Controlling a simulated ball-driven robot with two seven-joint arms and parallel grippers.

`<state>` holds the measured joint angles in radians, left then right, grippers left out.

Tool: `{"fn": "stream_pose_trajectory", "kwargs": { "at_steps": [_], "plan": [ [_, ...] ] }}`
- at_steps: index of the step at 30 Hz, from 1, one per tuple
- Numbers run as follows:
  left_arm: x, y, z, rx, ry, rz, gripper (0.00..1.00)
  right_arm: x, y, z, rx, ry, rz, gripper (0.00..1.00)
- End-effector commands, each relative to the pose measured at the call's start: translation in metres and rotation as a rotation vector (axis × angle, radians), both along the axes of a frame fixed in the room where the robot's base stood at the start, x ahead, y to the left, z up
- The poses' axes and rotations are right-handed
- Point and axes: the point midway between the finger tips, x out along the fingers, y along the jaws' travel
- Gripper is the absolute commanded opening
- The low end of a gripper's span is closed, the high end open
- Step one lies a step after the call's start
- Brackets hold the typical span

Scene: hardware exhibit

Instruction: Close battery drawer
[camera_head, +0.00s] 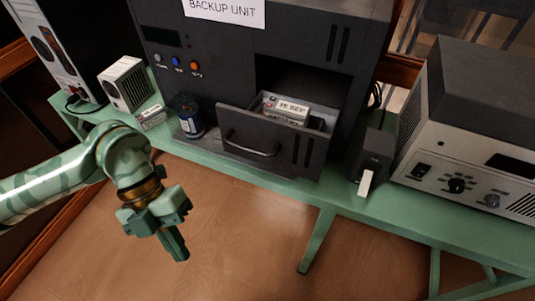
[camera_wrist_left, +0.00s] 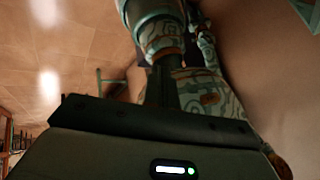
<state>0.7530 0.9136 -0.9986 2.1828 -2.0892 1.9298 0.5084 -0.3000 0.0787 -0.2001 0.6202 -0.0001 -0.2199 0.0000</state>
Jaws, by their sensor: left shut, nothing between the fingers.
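The dark battery drawer (camera_head: 262,148) is pulled out from the black backup unit (camera_head: 300,45) in the head view. Its front has a curved handle, and a battery block labelled 15 SEP (camera_head: 287,110) lies inside. My left gripper (camera_head: 178,250) is shut and empty, in front of the bench and to the lower left of the drawer, touching nothing. In the left wrist view my own gripper housing and arm fill much of the picture, and the drawer does not show. My right gripper is not in view.
The green bench (camera_head: 345,205) carries a blue-black can (camera_head: 187,115) left of the drawer and a small dark box with a white lever (camera_head: 372,160) on its right. A large grey device (camera_head: 470,130) stands at the right. The floor in front is clear.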

Motion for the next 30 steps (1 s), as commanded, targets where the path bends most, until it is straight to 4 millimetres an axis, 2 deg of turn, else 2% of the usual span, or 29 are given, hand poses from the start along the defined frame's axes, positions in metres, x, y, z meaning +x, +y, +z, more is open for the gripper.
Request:
{"fn": "stream_pose_trajectory", "kwargs": {
  "at_steps": [1,3,6,9,11,14,15,18,21,26,30],
  "plan": [
    [-0.023,-0.018,0.001,-0.120,0.074,0.002,0.00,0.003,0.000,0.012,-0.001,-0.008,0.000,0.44],
    [-0.043,-0.041,0.003,-0.302,0.140,0.027,0.00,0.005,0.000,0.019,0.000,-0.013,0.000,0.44],
    [-0.059,-0.067,0.010,-0.545,0.183,0.115,0.00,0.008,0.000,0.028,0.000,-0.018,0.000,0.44],
    [-0.059,-0.085,0.019,-0.754,0.163,0.251,0.00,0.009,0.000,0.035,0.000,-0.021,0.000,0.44],
    [-0.050,-0.090,0.024,-0.865,0.115,0.356,0.00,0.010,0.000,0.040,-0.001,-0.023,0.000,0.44],
    [-0.018,-0.087,0.029,-1.006,-0.044,0.545,0.00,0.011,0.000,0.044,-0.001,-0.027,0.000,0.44],
    [-0.001,-0.082,0.031,-1.041,-0.123,0.604,0.00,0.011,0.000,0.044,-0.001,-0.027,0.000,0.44],
    [0.042,-0.068,0.038,-1.089,-0.332,0.703,0.00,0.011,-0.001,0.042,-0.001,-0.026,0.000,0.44],
    [0.065,-0.059,0.038,-1.091,-0.483,0.756,0.00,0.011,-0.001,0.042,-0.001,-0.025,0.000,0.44],
    [0.081,-0.056,0.037,-1.070,-0.637,0.755,0.00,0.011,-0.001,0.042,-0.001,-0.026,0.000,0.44],
    [0.086,-0.069,0.038,-1.074,-0.644,0.745,0.00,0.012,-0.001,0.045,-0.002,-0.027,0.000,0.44]
  ]
}}
